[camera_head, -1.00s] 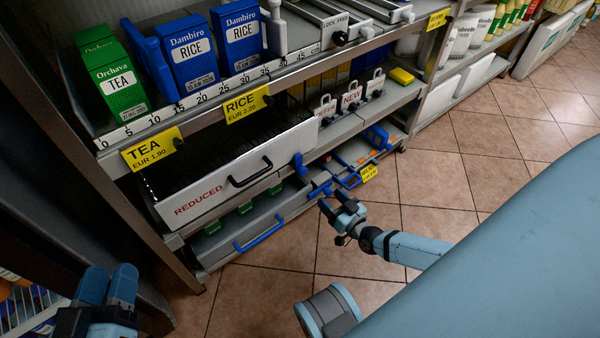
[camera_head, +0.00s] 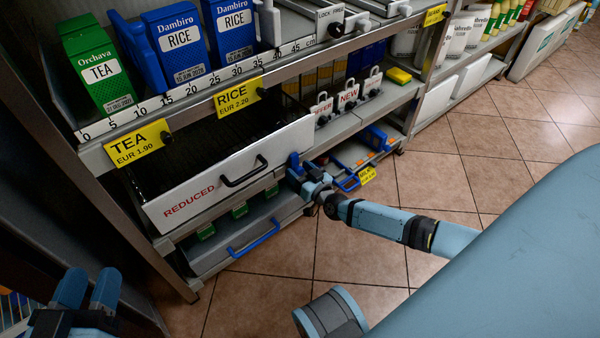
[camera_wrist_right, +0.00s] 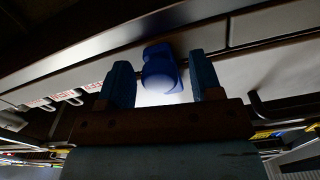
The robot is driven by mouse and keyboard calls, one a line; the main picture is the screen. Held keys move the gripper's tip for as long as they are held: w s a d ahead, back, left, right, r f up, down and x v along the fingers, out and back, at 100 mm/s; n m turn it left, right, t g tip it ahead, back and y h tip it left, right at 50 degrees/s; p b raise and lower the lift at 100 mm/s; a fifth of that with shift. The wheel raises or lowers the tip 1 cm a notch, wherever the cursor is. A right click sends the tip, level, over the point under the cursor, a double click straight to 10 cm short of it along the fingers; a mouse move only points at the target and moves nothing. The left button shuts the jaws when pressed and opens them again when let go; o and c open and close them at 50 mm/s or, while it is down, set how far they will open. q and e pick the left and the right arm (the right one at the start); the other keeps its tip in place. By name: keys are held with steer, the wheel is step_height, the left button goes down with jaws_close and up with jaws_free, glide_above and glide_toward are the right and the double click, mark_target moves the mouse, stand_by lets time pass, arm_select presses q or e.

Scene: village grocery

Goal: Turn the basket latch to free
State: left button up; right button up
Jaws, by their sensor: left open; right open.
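The white basket (camera_head: 215,190) marked REDUCED sits on the middle shelf, with a black handle (camera_head: 244,171) on its front. The blue latch (camera_head: 294,162) is at the right end of the basket front, partly hidden by my right gripper (camera_head: 306,176). In the right wrist view, the latch (camera_wrist_right: 160,68) shows between my two open fingers, with a gap on each side. I cannot tell how far the latch is turned. My left gripper (camera_head: 88,286) is open and empty at the lower left, away from the basket.
A lower grey drawer (camera_head: 215,255) with a blue handle (camera_head: 254,239) lies under the basket. A blue tray (camera_head: 347,180) sits to the right of my right gripper. Tea (camera_head: 100,72) and rice (camera_head: 178,45) boxes stand on the shelf above. The tiled floor (camera_head: 430,180) is clear.

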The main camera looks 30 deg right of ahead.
steer(key=c, duration=0.9)
steer(key=shift+m, duration=0.4)
steer(key=m, duration=0.5)
steer(key=shift+f+m, duration=0.1)
steer(key=shift+m, duration=0.2)
steer(key=m+b, duration=0.1)
steer(key=m, duration=0.3)
steer(key=shift+d+f+m, duration=0.1)
steer(key=shift+m, duration=0.2)
steer(key=m+b, duration=0.1)
steer(key=m, duration=0.1)
steer(key=shift+m, duration=0.3)
steer(key=m+b, duration=0.1)
steer(key=m, duration=0.2)
steer(key=shift+f, duration=0.1)
arm_select(q)
steer(key=shift+w+a+r+m+t+h, duration=0.2)
steer(key=shift+w+a+m+t, duration=0.15)
steer(key=shift+m, duration=0.2)
steer(key=shift+w+a+r+m+t+h, duration=0.15)
steer(key=shift+w+m+t, duration=0.1)
steer(key=shift+w+m, duration=0.25)
arm_select(e)
steer(key=shift+m, duration=0.8)
